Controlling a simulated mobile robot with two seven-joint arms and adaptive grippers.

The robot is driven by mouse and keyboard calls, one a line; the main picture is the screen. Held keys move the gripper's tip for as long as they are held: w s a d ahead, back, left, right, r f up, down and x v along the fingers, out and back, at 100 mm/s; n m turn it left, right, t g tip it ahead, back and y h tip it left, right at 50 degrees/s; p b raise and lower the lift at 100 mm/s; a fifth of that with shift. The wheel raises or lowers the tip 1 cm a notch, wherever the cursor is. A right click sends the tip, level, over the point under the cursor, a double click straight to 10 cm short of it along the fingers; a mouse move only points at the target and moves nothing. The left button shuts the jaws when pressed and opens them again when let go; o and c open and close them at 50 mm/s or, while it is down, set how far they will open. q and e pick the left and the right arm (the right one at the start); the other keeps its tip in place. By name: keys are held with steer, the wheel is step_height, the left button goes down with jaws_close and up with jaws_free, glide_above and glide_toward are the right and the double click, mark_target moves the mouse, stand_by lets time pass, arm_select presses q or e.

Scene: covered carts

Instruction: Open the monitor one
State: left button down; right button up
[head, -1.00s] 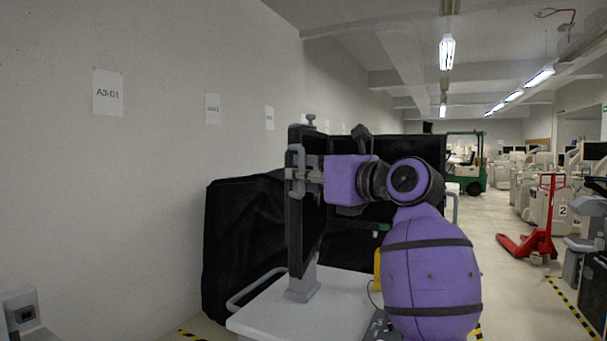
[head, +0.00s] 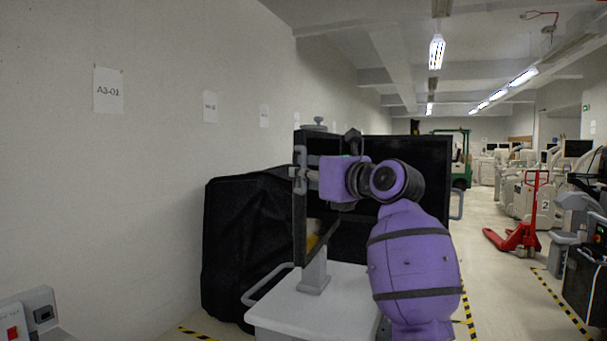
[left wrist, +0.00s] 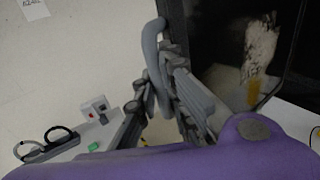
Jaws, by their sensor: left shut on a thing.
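The monitor is a pair of dark flat screens on a grey post (head: 315,272) above a white cart top. The near-left screen (head: 300,228) is seen nearly edge-on. The other screen (head: 435,165) stands behind and to the right, facing more toward me. My left gripper (head: 302,178) is at the outer edge of the near-left screen, shut on its grey handle. In the left wrist view the curved grey handle (left wrist: 152,50) runs between the fingers (left wrist: 158,105), with the dark screen (left wrist: 235,50) to the right. My purple arm hides part of both screens. My right gripper is not in view.
The white cart top (head: 325,310) has a side rail. A black-covered cart (head: 240,250) stands behind it near the left wall. A grey box with a red button (head: 25,320) is lower left. A red pallet jack (head: 520,235) and other carts stand right, beyond open floor.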

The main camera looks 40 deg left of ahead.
arm_select(q)
steer(key=shift+s+a+f, duration=0.1)
steer(key=shift+f, duration=0.2)
steer(key=c, duration=2.1)
jaws_free()
steer(key=shift+s+r, duration=0.25)
steer(key=shift+w, duration=0.15)
